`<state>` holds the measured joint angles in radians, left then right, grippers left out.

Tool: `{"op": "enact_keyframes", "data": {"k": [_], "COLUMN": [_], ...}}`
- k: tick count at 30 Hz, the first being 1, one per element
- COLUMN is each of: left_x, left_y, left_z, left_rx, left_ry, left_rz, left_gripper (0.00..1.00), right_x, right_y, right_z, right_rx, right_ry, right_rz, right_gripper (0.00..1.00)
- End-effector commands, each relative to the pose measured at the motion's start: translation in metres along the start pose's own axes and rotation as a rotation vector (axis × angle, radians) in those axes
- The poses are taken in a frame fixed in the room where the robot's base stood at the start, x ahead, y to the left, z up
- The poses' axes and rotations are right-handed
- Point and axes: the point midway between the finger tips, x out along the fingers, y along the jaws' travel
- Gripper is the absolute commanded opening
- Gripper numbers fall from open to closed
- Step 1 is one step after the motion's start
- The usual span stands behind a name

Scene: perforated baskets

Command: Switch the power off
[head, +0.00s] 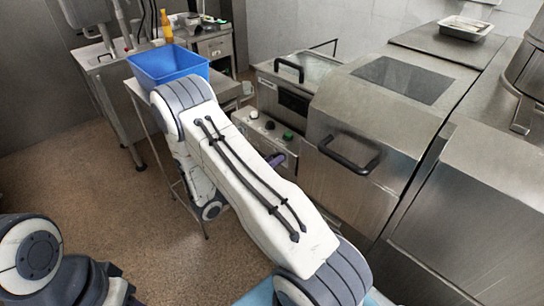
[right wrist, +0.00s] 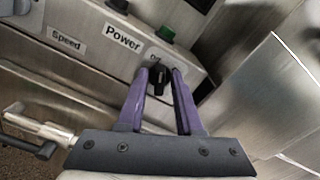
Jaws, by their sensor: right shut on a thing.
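The power knob (right wrist: 157,76) is a small black knob on the metal panel in the right wrist view, below and right of the "Power" label (right wrist: 123,38). A partly covered small label sits just above it. My right gripper (right wrist: 160,80) has its two purple fingers on either side of the knob and is shut on it. In the head view a purple finger of my right gripper (head: 278,160) shows at the panel, mostly behind my arm, and the knob is hidden there. My left gripper is out of view; only part of that arm shows at lower left.
A green button (right wrist: 167,35) and a black button (right wrist: 118,5) sit above the knob. A "Speed" label (right wrist: 66,40) is to the left. The machine's hood handle (head: 348,155) protrudes right of the panel. A blue basket (head: 168,64) stands on a table behind my arm.

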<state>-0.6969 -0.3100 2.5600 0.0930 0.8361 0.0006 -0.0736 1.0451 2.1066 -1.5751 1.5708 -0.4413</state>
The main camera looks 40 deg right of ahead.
Motion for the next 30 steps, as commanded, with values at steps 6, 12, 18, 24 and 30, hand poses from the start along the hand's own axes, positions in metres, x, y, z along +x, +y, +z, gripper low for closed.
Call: {"op": "enact_keyframes", "data": {"k": [6, 12, 18, 24, 30], "left_x": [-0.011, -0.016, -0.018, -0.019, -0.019], "left_y": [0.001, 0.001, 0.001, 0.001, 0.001], "left_z": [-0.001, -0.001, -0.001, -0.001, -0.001], "left_rx": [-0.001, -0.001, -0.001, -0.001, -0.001], "left_ry": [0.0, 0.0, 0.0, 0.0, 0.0], "left_rz": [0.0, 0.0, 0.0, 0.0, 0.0], "left_gripper": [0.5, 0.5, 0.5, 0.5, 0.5], "right_x": [0.0, 0.0, 0.0, 0.0, 0.0], "right_y": [0.0, 0.001, 0.002, 0.002, 0.002], "right_z": [0.001, 0.001, 0.0, 0.0, 0.0], "right_rx": [-0.166, -0.271, -0.329, -0.35, -0.351], "right_ry": [0.0, 0.0, 0.0, 0.0, -0.001], "right_rz": [0.001, 0.001, 0.002, 0.002, 0.002], "right_gripper": [0.0, 0.0, 0.0, 0.0, 0.0]}}
